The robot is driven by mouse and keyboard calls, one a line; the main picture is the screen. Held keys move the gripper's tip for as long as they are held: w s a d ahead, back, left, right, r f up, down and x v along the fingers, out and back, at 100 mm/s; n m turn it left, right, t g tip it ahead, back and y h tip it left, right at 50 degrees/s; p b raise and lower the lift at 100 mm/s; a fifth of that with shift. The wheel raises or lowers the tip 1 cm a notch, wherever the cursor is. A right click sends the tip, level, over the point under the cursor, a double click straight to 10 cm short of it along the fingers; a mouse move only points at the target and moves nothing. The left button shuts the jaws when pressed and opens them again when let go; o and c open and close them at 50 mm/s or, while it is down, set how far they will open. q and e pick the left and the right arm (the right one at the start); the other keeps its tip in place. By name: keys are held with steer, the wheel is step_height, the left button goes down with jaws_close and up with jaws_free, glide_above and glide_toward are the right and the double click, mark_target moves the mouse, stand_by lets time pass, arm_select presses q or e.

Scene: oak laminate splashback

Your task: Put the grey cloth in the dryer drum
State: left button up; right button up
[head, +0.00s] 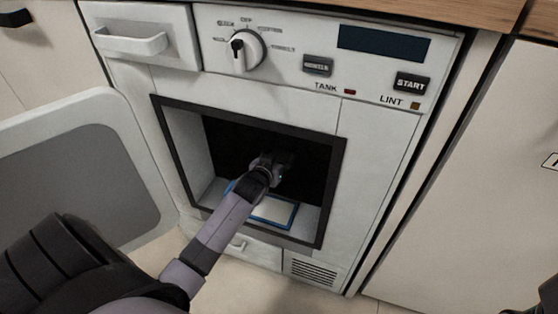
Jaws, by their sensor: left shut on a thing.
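My left arm reaches through the square front opening of the dryer drum (208,150). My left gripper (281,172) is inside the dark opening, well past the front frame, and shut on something. What it holds hardly shows against the dark interior, so I cannot make out the outline of the grey cloth. The dryer door (152,185) stands swung open to the left.
A pale panel with a blue rim (272,211) lies low in the opening, partly behind my forearm. The dark frame (334,190) borders the opening closely. Above are a dial (246,50), a START button (411,83) and a display (384,43). A vent (313,273) is below.

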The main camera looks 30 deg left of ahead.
arm_select(q)
steer(key=shift+f, duration=0.35)
steer(key=shift+f, duration=0.15)
